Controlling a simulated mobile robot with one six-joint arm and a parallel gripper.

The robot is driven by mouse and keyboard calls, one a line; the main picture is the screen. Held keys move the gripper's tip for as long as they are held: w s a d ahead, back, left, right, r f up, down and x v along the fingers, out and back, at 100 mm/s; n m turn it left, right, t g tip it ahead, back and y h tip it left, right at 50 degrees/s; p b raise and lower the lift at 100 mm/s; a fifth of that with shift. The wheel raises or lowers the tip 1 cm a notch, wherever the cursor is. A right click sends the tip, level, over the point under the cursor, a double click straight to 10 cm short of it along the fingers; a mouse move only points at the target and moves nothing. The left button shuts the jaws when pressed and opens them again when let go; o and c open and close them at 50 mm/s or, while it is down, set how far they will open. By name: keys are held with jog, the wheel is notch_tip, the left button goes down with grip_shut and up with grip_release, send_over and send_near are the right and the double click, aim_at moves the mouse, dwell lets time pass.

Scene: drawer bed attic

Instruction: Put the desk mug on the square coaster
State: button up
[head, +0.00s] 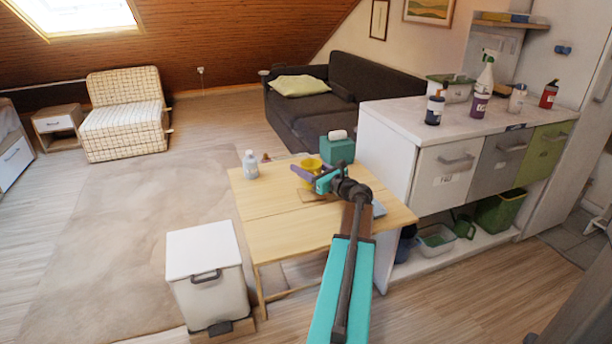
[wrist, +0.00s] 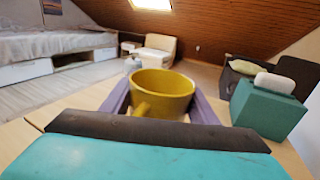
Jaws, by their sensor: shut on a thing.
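The yellow desk mug (head: 309,163) is between the purple fingers of my gripper (head: 308,174), over the wooden table. In the wrist view the mug (wrist: 161,90) is upright, with its handle towards the camera and a finger of my gripper (wrist: 160,104) along each side. A flat brown piece (head: 313,197), likely the square coaster, shows on the table just below and in front of the mug, partly hidden by my gripper. I cannot tell how far the mug is above the table. The coaster does not show clearly in the wrist view.
On the wooden table (head: 262,209), a teal box (head: 337,150) with a white top stands right behind the mug. A pale bottle (head: 250,164) and a small brown object (head: 266,158) are at the left. The table's front left is clear. A white bin (head: 205,268) stands beside it.

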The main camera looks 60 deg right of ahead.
jog(key=shift+d, duration=0.15)
jog(key=shift+w+d, duration=0.25)
jog(key=shift+d, duration=0.2)
jog(key=shift+a+f+b, duration=0.15)
jog(key=shift+f+b, duration=0.4)
jog(key=shift+f, duration=1.25)
jog(key=shift+f, duration=0.1)
jog(key=o, duration=1.2)
jog(key=shift+c, duration=0.2)
jog(key=shift+s+r, duration=0.1)
jog(key=shift+r, duration=0.1)
jog(key=p+v, duration=0.1)
jog(key=v, duration=1.1)
jog(key=shift+f+p, duration=0.15)
jog(key=shift+p, duration=0.2)
